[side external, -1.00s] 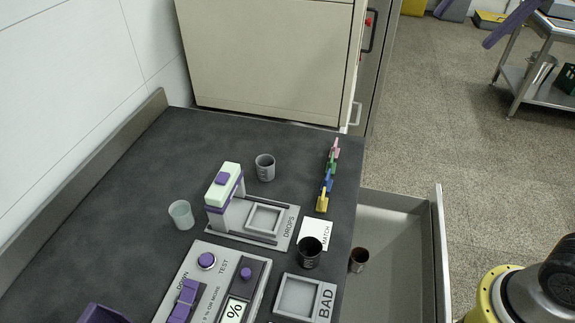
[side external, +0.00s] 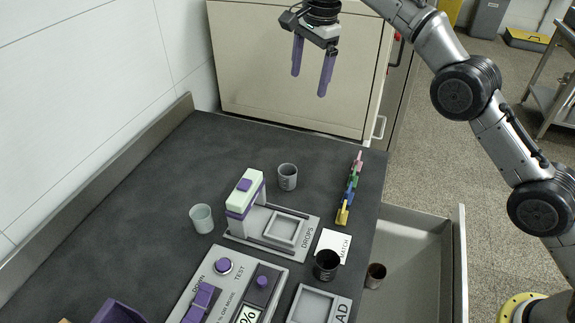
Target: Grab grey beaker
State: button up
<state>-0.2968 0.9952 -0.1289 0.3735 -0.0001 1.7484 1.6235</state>
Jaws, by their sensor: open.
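The grey beaker (side external: 287,177) stands upright on the dark worktop, behind the white and purple drops device. It has dark markings on its side. My gripper (side external: 309,83) has two purple fingers pointing down, set apart with nothing between them. It hangs in the air above the far end of the worktop, higher in the picture than the grey beaker and a little to its right, not touching it.
A pale translucent beaker (side external: 202,218) stands left of the drops device (side external: 245,198). A black beaker (side external: 327,264) stands by the MATCH card (side external: 333,246). A brown cup (side external: 375,275) sits in the open drawer (side external: 420,260). Coloured clips (side external: 350,190) line the right edge.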

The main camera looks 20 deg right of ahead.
jog(key=g, duration=0.2)
send_over(288, 170)
jog(key=s+a, duration=0.1)
jog(key=s, duration=0.1)
notch_tip(288, 170, down, 13)
jog(key=shift+n, duration=0.4)
jog(key=shift+w+f, duration=0.15)
jog(key=shift+f, duration=6.7)
jog(key=c, duration=1.4)
jog(key=shift+r, duration=0.1)
